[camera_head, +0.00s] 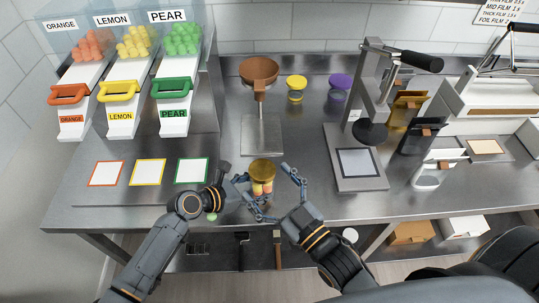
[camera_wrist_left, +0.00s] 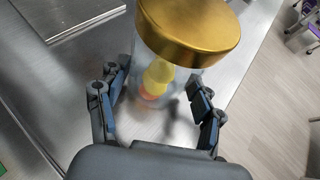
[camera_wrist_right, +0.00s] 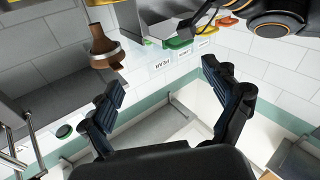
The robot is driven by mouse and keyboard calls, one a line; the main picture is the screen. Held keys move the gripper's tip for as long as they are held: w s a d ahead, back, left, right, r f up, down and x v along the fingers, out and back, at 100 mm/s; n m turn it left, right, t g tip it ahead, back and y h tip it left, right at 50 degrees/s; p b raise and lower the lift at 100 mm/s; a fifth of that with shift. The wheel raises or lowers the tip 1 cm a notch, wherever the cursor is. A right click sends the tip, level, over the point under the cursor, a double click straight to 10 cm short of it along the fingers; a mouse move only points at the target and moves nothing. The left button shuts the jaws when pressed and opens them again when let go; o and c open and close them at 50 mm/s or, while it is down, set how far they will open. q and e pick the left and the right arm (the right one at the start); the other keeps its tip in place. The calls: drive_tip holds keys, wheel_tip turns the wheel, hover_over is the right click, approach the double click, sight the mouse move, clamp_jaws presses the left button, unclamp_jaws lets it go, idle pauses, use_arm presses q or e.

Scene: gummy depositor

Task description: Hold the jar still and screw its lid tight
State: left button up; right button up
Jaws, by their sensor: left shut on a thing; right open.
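The clear jar (camera_wrist_left: 180,78) stands upright near the front edge of the steel counter, with yellow and orange-red pieces inside. Its gold lid (camera_head: 262,167) sits on top; how tight it is cannot be told. The lid also shows large in the left wrist view (camera_wrist_left: 190,30). My left gripper (camera_wrist_left: 157,80) is shut on the jar below the lid, one finger at each side. My right gripper (camera_wrist_right: 165,85) is open and empty, in front and to the right of the jar in the head view. The jar is not visible in the right wrist view.
A brown funnel on a stand (camera_head: 259,70) is behind the jar. A yellow-topped jar (camera_head: 296,83) and a purple lid (camera_head: 340,81) are at the back. A grey press (camera_head: 358,165) stands to the right. Coloured square mats (camera_head: 148,172) lie left. The counter's front edge is close.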

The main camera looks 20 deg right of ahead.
drive_tip(key=w+a+r+n+g+y, duration=0.2)
drive_tip(key=a+r+n+y, duration=1)
drive_tip(key=n, duration=0.2)
drive_tip(key=s+a+r+n+g+y, duration=0.25)
drive_tip(key=a+n+g+y, duration=0.25)
drive_tip(key=n+g, duration=0.45)
drive_tip(key=n+g+h, duration=0.7)
drive_tip(key=n+h, duration=1.5)
drive_tip(key=h, duration=0.1)
hover_over(262, 169)
drive_tip(key=shift+m+t, duration=0.25)
drive_tip(key=f, duration=1.1)
drive_tip(key=shift+s+a+f, duration=0.2)
drive_tip(key=shift+a+f, duration=0.1)
drive_tip(key=shift+f, duration=0.1)
drive_tip(key=shift+w+d, duration=0.1)
drive_tip(key=shift+d, duration=0.15)
drive_tip(key=shift+d+f, duration=0.1)
drive_tip(key=shift+f, duration=4.4)
